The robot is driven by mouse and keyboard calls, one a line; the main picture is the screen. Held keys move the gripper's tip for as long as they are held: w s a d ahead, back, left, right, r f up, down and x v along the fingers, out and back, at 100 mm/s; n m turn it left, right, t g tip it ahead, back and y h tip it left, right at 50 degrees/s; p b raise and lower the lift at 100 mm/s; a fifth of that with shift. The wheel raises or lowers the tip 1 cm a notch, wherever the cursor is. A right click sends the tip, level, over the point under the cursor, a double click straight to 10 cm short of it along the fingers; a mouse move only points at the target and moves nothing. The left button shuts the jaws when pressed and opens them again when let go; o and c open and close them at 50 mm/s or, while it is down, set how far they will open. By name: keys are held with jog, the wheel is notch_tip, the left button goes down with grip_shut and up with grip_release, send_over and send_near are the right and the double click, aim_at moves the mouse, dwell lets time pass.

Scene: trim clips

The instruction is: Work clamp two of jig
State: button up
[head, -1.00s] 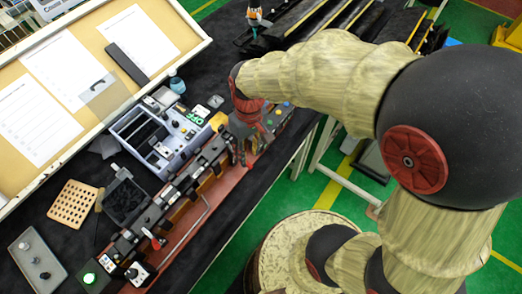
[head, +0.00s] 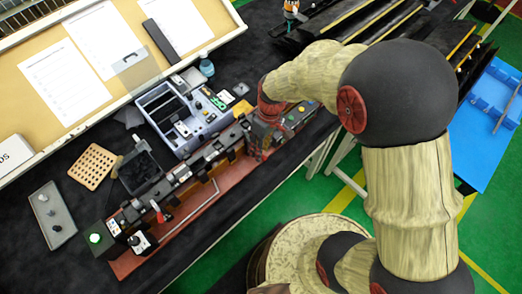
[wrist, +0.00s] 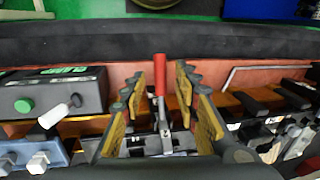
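The jig is a long reddish base (head: 186,232) with a row of dark clamp blocks along the bench's front edge. My gripper (head: 260,152) is low over its right part in the head view, which hides the clamp there. In the wrist view my gripper (wrist: 162,90) is open, with its two yellow-padded fingers apart. A clamp lever with a red handle (wrist: 160,75) stands between the fingers, with visible gaps on both sides. Another red-handled clamp lever (head: 158,212) stands near the jig's left end. I cannot tell the clamps' numbers.
A box with a green button (wrist: 52,95) and a white-tipped lever (wrist: 62,112) are beside my gripper. A grey-blue organiser (head: 178,112) and a black bin (head: 140,172) stand behind the jig. A holed wooden block (head: 93,166) and grey tray (head: 52,216) lie left. Green floor is in front.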

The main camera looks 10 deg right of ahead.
jog(key=shift+s+a+f, duration=0.1)
jog(key=shift+f, duration=0.5)
jog(key=c, duration=0.4)
jog(key=c, duration=0.3)
grip_shut()
